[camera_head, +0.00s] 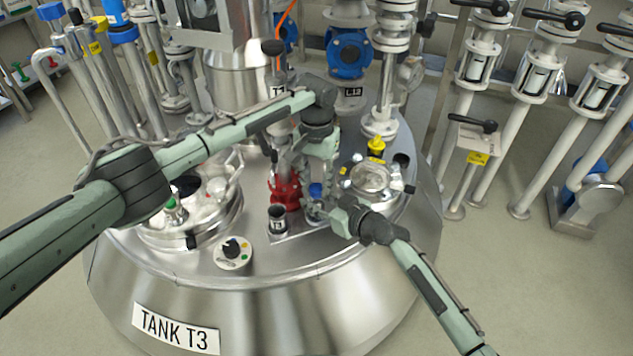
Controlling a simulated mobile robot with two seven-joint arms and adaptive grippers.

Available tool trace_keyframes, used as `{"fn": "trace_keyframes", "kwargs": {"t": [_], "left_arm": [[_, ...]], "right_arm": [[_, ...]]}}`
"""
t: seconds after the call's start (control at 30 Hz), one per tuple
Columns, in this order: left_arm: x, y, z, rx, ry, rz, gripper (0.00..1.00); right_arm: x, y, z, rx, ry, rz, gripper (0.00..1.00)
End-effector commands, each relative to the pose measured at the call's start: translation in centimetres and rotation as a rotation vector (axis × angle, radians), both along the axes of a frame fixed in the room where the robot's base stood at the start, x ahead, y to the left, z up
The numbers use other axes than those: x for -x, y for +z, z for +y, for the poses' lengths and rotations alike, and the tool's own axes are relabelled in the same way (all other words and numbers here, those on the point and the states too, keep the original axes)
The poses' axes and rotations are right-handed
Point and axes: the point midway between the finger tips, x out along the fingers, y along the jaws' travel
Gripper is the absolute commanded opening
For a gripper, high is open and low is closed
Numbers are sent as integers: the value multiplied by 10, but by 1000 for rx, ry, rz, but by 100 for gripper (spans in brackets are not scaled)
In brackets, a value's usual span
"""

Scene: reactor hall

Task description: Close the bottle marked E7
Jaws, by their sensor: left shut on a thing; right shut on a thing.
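A small bottle (316,207) stands upright on the tank top, right of a red fitting. A blue cap (316,189) is at its mouth; I cannot tell whether it is seated or turned tight. The marking E7 is not readable. My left gripper (317,183) reaches down from above and is shut on the blue cap. My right gripper (322,212) comes in from the right, low down, and is shut on the bottle. The fingers hide much of both.
A black cup (277,218) with a small label stands just left on a metal plate. A red fitting (285,190) is close behind it. A round glass port (371,178) and a yellow-topped part (376,147) are at right. A knob box (233,251) sits front left.

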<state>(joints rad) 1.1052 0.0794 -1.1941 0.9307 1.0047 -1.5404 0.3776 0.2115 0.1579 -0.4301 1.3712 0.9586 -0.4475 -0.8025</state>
Motion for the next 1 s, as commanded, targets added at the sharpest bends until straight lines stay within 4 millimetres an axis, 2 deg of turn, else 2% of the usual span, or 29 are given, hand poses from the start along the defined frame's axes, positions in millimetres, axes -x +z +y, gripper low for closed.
{"fn": "trace_keyframes", "kwargs": {"t": [0.17, 0.3, 0.33, 0.53, 0.83, 1.0], "left_arm": [[1, -1, -1, 2, -158, 2, 0], [1, 0, -1, 1, -159, 2, 0], [1, 0, -1, 1, -159, 2, 29], [1, 0, -1, 0, -157, 1, 52], [0, 1, 0, 1, -156, 0, 52], [-1, 20, -1, 2, -156, -2, 52]], "right_arm": [[0, 0, 0, 0, 0, 0, 0], [0, 0, 0, 0, 0, 0, 0], [0, 0, 0, 0, 0, 0, 0], [0, 0, 0, 0, 0, 0, 0], [0, 0, 0, 0, 0, 0, 0], [0, 0, 0, 0, 0, 0, 0]]}}
